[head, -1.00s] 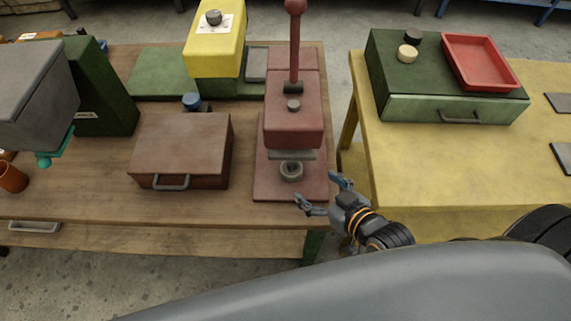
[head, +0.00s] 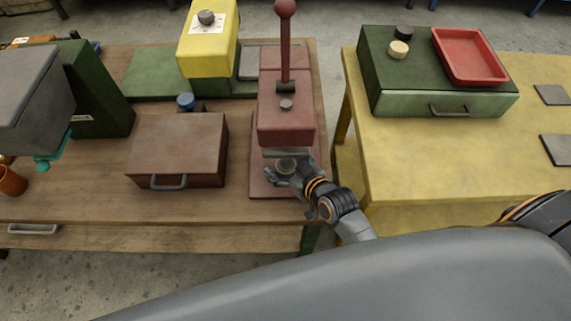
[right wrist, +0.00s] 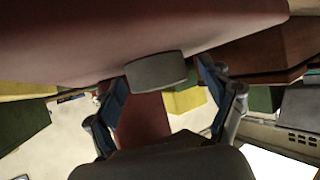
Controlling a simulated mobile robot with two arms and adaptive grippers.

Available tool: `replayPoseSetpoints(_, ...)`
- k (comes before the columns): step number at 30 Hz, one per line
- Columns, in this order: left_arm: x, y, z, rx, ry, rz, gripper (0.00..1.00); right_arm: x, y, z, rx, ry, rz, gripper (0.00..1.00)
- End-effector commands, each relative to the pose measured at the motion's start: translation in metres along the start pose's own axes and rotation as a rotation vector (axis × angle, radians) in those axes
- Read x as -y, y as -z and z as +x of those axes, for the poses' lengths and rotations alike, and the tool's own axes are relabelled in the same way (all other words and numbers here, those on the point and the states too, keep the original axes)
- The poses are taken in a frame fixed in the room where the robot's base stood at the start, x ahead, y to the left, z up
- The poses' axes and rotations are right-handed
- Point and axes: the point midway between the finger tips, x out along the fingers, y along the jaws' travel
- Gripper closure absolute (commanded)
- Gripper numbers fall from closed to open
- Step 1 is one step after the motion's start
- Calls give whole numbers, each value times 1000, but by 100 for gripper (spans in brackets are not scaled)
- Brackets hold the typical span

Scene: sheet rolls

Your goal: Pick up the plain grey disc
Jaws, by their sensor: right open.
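The plain grey disc (head: 286,165) sits on the base plate of the red press (head: 285,120), below the press head. In the right wrist view, which looks upside down, the grey disc (right wrist: 156,72) stands against the dark red plate between my two fingers. My right gripper (head: 284,172) is open around the disc, with a finger on each side. I see no clear contact between the fingers and the disc. In the head view the hand partly covers it. My left gripper is not in view.
The press head hangs close above the hand. A brown case (head: 178,148) lies to the left of the press. A yellow table (head: 430,160) with a green box (head: 445,103) and a red tray (head: 470,56) stands to the right, across a gap.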

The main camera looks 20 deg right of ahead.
Motion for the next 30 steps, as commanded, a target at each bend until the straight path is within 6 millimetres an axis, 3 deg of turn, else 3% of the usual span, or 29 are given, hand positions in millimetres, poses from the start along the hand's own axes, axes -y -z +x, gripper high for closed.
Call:
replayPoseSetpoints(6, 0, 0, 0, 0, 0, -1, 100, 0, 0, 1, 0, 0, 0, 18)
replayPoseSetpoints(15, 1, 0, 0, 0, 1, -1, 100, 0, 0, 1, 0, 0, 0, 77)
replayPoseSetpoints(30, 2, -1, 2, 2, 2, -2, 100, 0, 11, -5, -2, 0, 0, 78)
